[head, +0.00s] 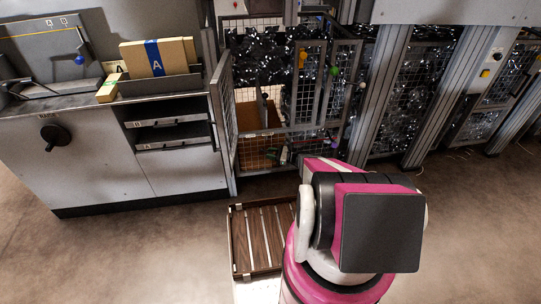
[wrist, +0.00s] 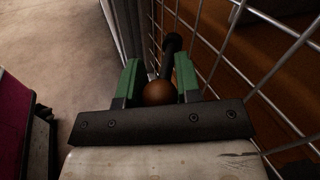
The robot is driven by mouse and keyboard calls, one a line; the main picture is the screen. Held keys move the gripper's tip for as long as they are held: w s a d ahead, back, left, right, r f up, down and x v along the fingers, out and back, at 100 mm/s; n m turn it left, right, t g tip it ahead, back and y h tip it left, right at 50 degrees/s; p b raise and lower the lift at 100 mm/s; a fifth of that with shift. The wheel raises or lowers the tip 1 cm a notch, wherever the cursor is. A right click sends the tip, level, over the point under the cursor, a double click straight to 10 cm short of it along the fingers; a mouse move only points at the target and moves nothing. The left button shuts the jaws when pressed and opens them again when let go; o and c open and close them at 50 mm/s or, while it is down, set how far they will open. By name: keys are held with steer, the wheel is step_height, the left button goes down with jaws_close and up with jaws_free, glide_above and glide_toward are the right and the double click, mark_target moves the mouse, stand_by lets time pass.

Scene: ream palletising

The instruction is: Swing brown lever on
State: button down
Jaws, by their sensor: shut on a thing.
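The brown lever's round knob (wrist: 158,93) sits between the two green fingers of my gripper (wrist: 157,75) in the wrist view. The fingers are shut on it from both sides. Its dark stem (wrist: 169,55) runs away from the knob, tilted a little to the right, beside a wire mesh. In the head view my gripper (head: 286,155) is low at the mesh cage, partly hidden by my arm. I cannot make out the brown knob there.
A mesh door (head: 223,105) stands open at left, beside a grey cabinet (head: 90,160). A wooden pallet (head: 262,238) lies in front.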

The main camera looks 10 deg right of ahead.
steer(key=c, duration=1.1)
jaws_free()
steer(key=shift+d, duration=0.1)
steer(key=v, duration=1)
steer(key=shift+s+d, duration=0.2)
steer(key=shift+d, duration=0.15)
steer(key=shift+c, duration=0.3)
